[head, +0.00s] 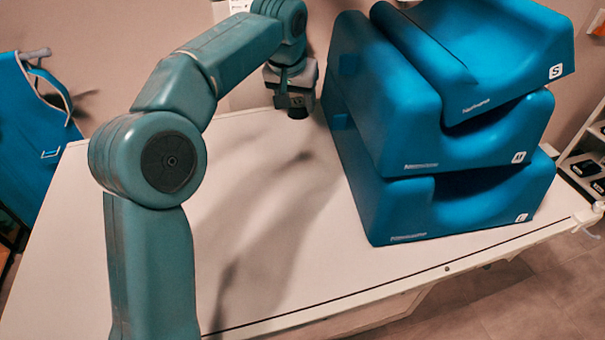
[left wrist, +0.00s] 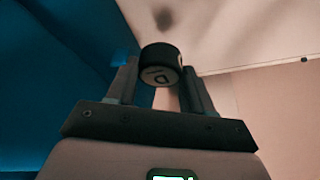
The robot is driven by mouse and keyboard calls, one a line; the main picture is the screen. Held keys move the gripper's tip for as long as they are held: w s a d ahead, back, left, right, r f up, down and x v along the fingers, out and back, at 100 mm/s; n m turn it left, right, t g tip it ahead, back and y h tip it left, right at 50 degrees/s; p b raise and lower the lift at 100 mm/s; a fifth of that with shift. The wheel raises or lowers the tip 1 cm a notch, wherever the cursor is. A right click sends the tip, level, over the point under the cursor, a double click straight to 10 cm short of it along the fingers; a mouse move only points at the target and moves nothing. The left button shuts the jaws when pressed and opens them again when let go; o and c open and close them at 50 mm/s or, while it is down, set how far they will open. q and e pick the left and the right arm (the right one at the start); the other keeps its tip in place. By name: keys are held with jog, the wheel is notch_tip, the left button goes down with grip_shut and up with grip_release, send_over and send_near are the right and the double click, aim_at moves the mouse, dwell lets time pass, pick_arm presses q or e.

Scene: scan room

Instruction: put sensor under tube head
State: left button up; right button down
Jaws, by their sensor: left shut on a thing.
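My left gripper (head: 291,97) is over the far part of the white table, just left of the stacked blue blocks. In the left wrist view my left gripper (left wrist: 160,92) is shut on a small round black thing with a pale marked face, which looks like the sensor (left wrist: 160,63). The thing sits between the two fingertips. No tube head can be made out in either view. My right gripper is out of view.
Blue moulded blocks (head: 400,190) are stacked on the right part of the white table (head: 330,270), close to the left gripper. A blue apron (head: 35,135) hangs at the left. A shelf (head: 585,165) stands at the far right. The table's middle is clear.

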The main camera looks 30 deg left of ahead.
pick_arm(q)
notch_tip(320, 180, down, 15)
jog(key=b, duration=0.2)
jog(key=shift+b, duration=0.3)
notch_tip(320, 180, down, 5)
jog(key=shift+f, duration=0.1)
jog(key=shift+b, duration=0.35)
jog(key=o, duration=1.1)
